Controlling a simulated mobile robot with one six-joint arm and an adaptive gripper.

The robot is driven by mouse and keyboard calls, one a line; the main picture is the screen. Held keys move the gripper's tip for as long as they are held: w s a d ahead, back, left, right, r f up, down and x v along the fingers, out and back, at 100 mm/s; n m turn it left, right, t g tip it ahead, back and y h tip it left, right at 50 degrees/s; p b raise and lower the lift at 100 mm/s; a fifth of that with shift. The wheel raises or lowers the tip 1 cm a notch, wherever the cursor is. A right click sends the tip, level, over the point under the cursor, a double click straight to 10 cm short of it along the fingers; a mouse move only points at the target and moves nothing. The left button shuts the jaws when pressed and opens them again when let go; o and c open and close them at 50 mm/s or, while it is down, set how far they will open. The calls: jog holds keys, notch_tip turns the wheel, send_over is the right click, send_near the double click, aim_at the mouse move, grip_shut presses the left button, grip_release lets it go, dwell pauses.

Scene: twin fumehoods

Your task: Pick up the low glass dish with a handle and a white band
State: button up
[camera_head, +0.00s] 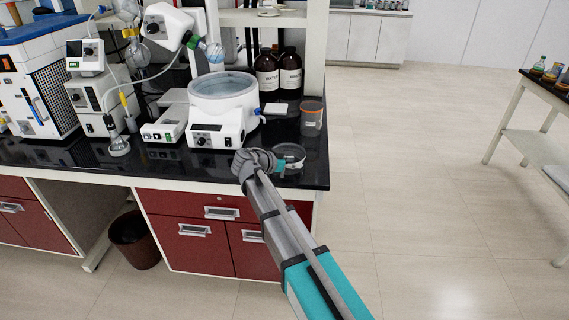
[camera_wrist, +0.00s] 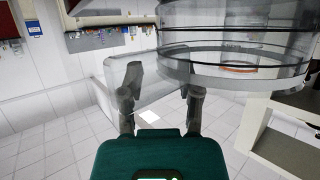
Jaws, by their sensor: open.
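The low clear glass dish (camera_head: 291,151) sits on the black bench top near its front right corner. In the wrist view the dish (camera_wrist: 240,70) fills the upper right, close to the camera, with a pale band around its lower part. A clear, rounded part that looks like its handle (camera_wrist: 150,84) reaches left, seen between the fingers. My gripper (camera_head: 272,164) is at the left front side of the dish. In the wrist view my gripper (camera_wrist: 161,84) is open, with a finger on either side of that clear part. I cannot tell whether they touch.
A heating bath (camera_head: 222,97) stands behind my gripper on the bench. The bench edge is just right of the dish. The floor (camera_head: 400,180) to the right is clear.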

grip_shut()
dwell(0.4)
jog(key=shift+r, duration=0.25)
jog(key=shift+r+p, duration=0.9)
jog(key=shift+p, duration=0.2)
jog(key=s+a+r+p, duration=0.4)
jog(key=s+r+p, duration=0.6)
jog(key=s, duration=0.3)
jog(key=shift+s+r+p, duration=0.15)
jog(key=shift+r+p, duration=0.2)
jog(key=shift+p, duration=0.05)
